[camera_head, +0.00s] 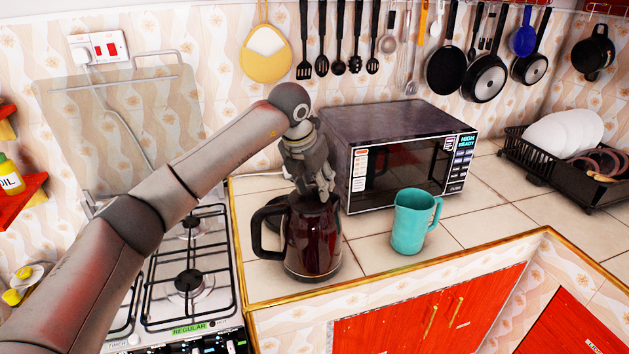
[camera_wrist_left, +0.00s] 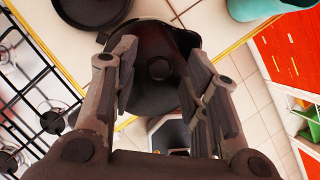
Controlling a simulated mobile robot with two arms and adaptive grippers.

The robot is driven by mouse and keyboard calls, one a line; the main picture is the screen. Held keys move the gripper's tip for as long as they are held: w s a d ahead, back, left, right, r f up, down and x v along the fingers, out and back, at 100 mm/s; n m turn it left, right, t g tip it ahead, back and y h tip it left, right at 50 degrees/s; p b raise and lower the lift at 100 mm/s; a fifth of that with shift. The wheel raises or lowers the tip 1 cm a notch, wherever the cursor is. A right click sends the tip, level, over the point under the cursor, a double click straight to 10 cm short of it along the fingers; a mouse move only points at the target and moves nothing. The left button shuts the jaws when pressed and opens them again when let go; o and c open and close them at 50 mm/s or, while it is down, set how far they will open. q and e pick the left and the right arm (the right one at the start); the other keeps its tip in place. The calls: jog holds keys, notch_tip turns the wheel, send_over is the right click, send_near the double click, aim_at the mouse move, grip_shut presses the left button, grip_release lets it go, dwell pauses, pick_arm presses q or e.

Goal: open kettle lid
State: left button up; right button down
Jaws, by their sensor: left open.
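A dark red kettle (camera_head: 312,238) with a black handle at its left stands upright on the tiled counter. My left gripper (camera_head: 314,193) is directly above it, pointing down, with its fingers close to the kettle's top. In the left wrist view the kettle's dark lid (camera_wrist_left: 158,90), with a round knob in its middle, shows between the two spread fingers of my left gripper (camera_wrist_left: 165,95). The fingers are open and hold nothing. Whether they touch the lid I cannot tell. The lid is mostly hidden by the gripper in the head view. My right gripper is not in view.
A microwave (camera_head: 400,150) stands close behind the kettle. A teal pitcher (camera_head: 410,222) is to the kettle's right. A gas stove (camera_head: 190,275) lies to the left. A black dish rack (camera_head: 545,170) stands at the far right. Counter between pitcher and rack is clear.

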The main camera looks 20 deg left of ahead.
pick_arm(q)
grip_shut()
dwell(0.4)
